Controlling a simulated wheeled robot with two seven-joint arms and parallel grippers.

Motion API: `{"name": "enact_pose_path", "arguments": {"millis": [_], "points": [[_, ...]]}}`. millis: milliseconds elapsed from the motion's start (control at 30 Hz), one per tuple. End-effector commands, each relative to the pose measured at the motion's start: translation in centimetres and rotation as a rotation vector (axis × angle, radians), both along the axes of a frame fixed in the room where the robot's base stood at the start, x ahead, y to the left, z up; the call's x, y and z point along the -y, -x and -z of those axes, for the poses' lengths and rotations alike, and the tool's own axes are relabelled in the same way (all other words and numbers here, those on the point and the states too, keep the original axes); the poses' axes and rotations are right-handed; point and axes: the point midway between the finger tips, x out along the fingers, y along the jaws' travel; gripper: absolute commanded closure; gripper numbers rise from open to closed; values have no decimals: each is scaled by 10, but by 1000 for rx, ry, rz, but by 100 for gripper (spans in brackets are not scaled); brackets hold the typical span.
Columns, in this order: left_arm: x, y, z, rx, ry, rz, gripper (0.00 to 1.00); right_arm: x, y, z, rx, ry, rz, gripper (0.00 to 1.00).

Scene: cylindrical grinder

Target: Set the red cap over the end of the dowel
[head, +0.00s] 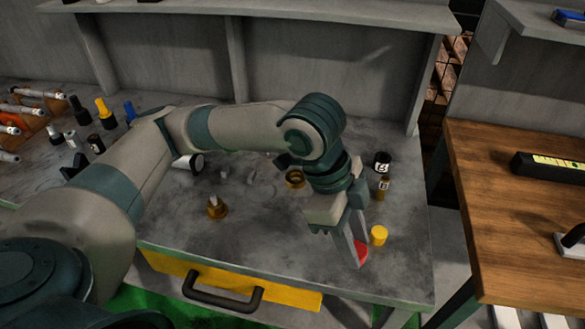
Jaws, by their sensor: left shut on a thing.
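My left arm reaches across the grey bench, and its gripper (358,262) points down near the bench's front right. The gripper is shut on the red cap (361,250), which shows between the fingertips low over the bench top. The fingers hide part of the cap, and I cannot tell if it touches the surface. A brass-coloured holder with a pale upright tip (215,205) stands left of the gripper; this may be the dowel, but it is too small to be sure. My right gripper is out of view.
A yellow cylinder (378,235) stands just right of the gripper. A black cup (382,161) and a brass ring (295,178) are behind it. Several bottles and tools crowd the bench's left. A yellow drawer (235,285) is in front; a wooden table (510,180) is at right.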

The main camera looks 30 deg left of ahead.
Motion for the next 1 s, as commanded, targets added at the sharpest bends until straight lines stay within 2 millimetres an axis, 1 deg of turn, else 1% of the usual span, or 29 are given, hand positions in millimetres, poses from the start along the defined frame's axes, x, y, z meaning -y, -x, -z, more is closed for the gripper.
{"name": "enact_pose_path", "arguments": {"millis": [167,267,500,700,833,1000], "points": [[-13,-22,4,0,-1,-191,89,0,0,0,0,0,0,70],[-24,-40,7,-1,-1,-362,89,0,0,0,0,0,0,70],[-63,-89,11,3,-2,-870,89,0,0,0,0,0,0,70],[-97,-120,11,2,-1,-1255,89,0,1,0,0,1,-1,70],[-113,-131,10,3,0,-1417,89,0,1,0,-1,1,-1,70],[-121,-137,9,2,-1,-1503,89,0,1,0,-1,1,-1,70]]}}
